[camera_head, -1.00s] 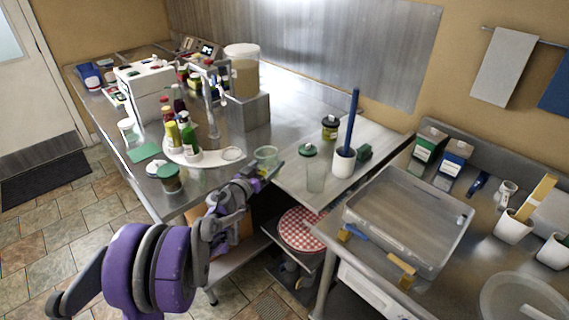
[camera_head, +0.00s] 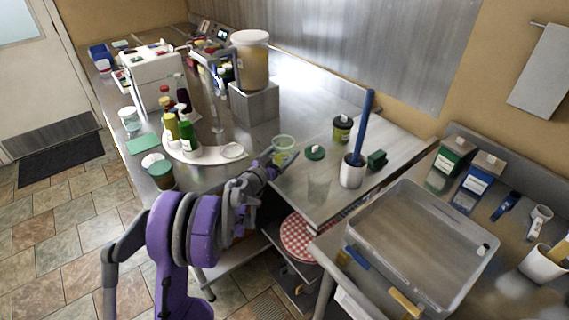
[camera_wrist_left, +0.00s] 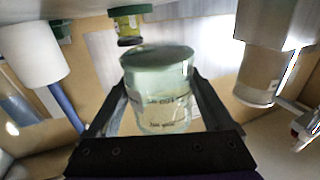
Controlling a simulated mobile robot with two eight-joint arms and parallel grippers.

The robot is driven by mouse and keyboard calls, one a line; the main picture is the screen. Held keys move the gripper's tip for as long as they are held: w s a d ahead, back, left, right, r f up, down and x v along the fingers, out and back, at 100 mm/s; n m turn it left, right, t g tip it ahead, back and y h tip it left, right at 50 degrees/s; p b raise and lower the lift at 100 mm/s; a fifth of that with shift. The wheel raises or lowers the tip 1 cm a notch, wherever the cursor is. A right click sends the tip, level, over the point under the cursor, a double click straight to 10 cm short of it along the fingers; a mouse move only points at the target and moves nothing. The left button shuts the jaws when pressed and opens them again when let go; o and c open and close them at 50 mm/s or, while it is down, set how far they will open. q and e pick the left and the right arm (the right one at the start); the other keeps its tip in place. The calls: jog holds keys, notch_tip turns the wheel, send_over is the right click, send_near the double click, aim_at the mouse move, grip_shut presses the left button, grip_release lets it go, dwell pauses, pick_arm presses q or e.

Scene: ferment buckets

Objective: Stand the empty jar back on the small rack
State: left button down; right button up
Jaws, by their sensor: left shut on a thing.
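A pale green, see-through jar (camera_head: 285,142) is held at the tip of my left gripper (camera_head: 268,160), near the corner between the two steel counters. In the left wrist view the jar (camera_wrist_left: 160,98) stands between the two black fingers, with dark print on its side. I see nothing inside it. The fingers are shut on it. In the head view I cannot tell whether its base touches anything. I cannot pick out the small rack for sure. My right gripper is not in view.
A clear glass (camera_head: 319,187), a green lid (camera_head: 315,153) and a white pot (camera_head: 352,172) with a tall blue handle stand to the right. A white tray (camera_head: 210,158) with bottles is to the left. A large container (camera_head: 252,62) stands on a steel block behind.

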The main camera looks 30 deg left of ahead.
pick_arm(q)
jog(key=f, duration=0.4)
jog(key=shift+w+d+b, duration=0.1)
jog(key=shift+w+b, duration=0.1)
jog(key=shift+b, duration=0.2)
jog(key=shift+f, duration=0.3)
grip_release()
jog(key=shift+r, duration=0.1)
